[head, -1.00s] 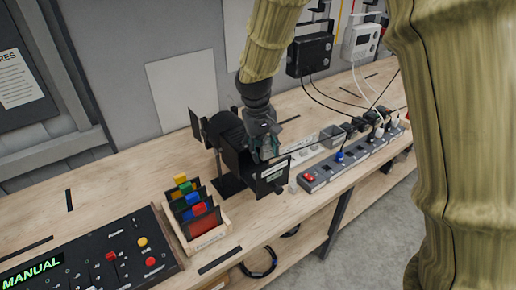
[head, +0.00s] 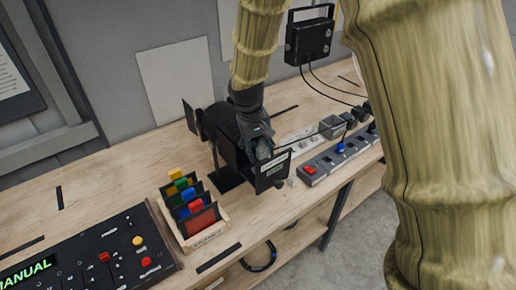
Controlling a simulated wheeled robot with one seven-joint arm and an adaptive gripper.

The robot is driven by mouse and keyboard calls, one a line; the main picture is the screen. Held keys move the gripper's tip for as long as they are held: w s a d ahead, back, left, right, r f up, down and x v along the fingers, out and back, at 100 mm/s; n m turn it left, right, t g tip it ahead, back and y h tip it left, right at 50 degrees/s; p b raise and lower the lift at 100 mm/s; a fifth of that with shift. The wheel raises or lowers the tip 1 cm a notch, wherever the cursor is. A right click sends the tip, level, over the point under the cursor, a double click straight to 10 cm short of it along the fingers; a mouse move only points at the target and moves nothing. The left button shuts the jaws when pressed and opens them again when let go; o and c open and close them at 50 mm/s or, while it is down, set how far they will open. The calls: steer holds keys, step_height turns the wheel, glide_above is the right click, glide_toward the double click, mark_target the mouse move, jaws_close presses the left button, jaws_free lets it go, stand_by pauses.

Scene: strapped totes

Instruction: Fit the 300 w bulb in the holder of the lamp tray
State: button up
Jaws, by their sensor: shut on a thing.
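The black lamp (head: 225,122) stands on the bench with its flaps spread. Its tray is out at the front, with a pale label on the black front panel (head: 273,171). My gripper (head: 264,151) points down between the lamp body and this panel, at the tray. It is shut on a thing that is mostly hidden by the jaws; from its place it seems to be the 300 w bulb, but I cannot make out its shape. The holder inside the tray is hidden too, so I cannot tell whether bulb and holder touch.
A wooden rack of coloured filters (head: 192,212) stands left of the lamp. A black control panel (head: 90,250) reading MANUAL lies at lower left. A power strip (head: 335,158) with plugs runs to the right. The bench (head: 115,190) is clear behind the rack.

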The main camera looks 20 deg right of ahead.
mark_target(259, 159)
steer(key=shift+w+f+b, duration=0.15)
steer(key=shift+f+b, duration=0.3)
steer(key=shift+f, duration=0.4)
steer(key=shift+f+b, duration=0.7)
steer(key=shift+f, duration=0.55)
steer(key=shift+r+n, duration=0.1)
steer(key=shift+n, duration=0.2)
steer(key=shift+f+b, duration=0.3)
steer(key=shift+f, duration=0.8)
stand_by(0.7)
steer(key=o, duration=1.7)
steer(key=shift+c, duration=0.2)
